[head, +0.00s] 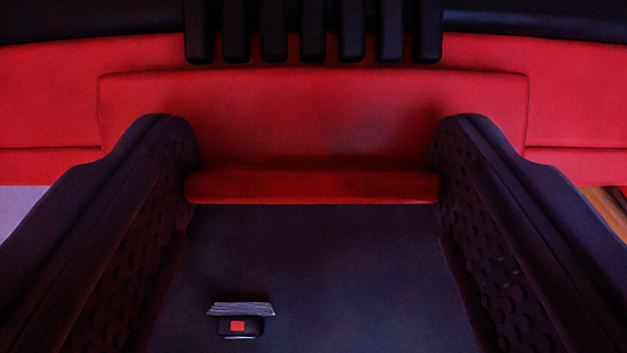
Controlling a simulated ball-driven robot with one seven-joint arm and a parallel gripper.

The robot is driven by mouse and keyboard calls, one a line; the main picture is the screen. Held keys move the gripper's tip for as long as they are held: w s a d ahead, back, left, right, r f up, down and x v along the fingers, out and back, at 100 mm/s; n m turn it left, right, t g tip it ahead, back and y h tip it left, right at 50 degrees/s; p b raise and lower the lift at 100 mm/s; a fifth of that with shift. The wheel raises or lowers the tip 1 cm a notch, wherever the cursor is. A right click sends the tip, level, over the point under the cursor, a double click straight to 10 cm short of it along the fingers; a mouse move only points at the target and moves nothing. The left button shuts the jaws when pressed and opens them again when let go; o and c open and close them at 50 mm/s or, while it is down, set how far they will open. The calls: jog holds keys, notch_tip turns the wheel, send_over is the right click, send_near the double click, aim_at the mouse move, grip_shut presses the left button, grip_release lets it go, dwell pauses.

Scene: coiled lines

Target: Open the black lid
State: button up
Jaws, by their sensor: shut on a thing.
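My gripper (314,150) reaches up the picture, with one dark, bumpy-padded finger on each side. The fingers are wide apart, and their tips meet the two ends of a rounded red bar (312,187). The bar runs along the lower edge of a raised red panel (313,105), and my gripper is shut on this red part. A black curved part (540,18) crosses the top of the view, with several black ribs (313,30) hanging over the red panel. I cannot tell whether this is the black lid; its upper side is cut off.
A flat dark surface (320,260) fills the space between the fingers. A small black block with a red square (238,326) is on it, low and left of centre. Red surfaces extend to both sides. A brown strip (607,208) shows at the right edge.

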jog(key=shift+w+a+r, duration=0.1)
jog(key=shift+a+r, duration=0.05)
jog(key=shift+r, duration=0.05)
